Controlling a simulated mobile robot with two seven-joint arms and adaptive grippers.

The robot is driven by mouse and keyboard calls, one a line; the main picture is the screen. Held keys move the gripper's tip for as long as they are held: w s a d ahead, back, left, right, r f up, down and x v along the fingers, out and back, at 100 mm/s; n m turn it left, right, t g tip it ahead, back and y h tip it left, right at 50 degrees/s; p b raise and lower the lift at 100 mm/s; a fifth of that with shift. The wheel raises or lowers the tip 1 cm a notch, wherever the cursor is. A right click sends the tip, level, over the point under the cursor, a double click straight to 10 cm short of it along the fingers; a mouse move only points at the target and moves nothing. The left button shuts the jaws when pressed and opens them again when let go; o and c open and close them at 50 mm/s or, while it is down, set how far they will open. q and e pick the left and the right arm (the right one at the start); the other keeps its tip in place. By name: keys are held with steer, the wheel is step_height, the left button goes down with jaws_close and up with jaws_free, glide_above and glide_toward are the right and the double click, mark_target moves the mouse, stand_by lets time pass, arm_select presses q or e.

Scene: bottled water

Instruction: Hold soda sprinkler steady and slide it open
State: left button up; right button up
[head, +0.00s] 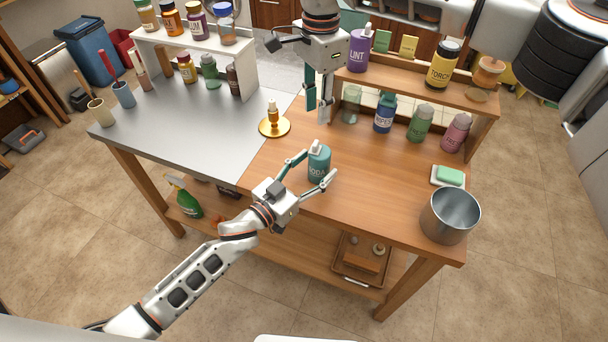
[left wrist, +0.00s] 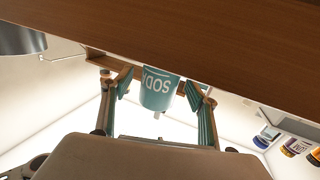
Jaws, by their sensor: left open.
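The soda sprinkler (head: 319,165) is a teal bottle with a pale top, labelled SODA, standing upright on the wooden table. My left gripper (head: 318,173) is open, with one finger on each side of the bottle. In the left wrist view the soda sprinkler (left wrist: 159,90) appears upside down between the two teal-padded fingers of my left gripper (left wrist: 158,88), with gaps visible on both sides. My right gripper (head: 318,113) points down above the table, behind the bottle. Its fingers look apart with nothing between them.
A brass candle holder (head: 275,124) stands left of my right gripper. A shelf (head: 455,91) with several bottles is at the back right. A green sponge on a dish (head: 448,176) and a metal pot (head: 450,215) sit at the right. The steel surface (head: 190,128) is mostly clear.

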arm_select(q)
steer(key=shift+x, duration=1.1)
steer(key=c, duration=1.3)
steer(key=o, duration=0.3)
steer(key=shift+c, duration=0.6)
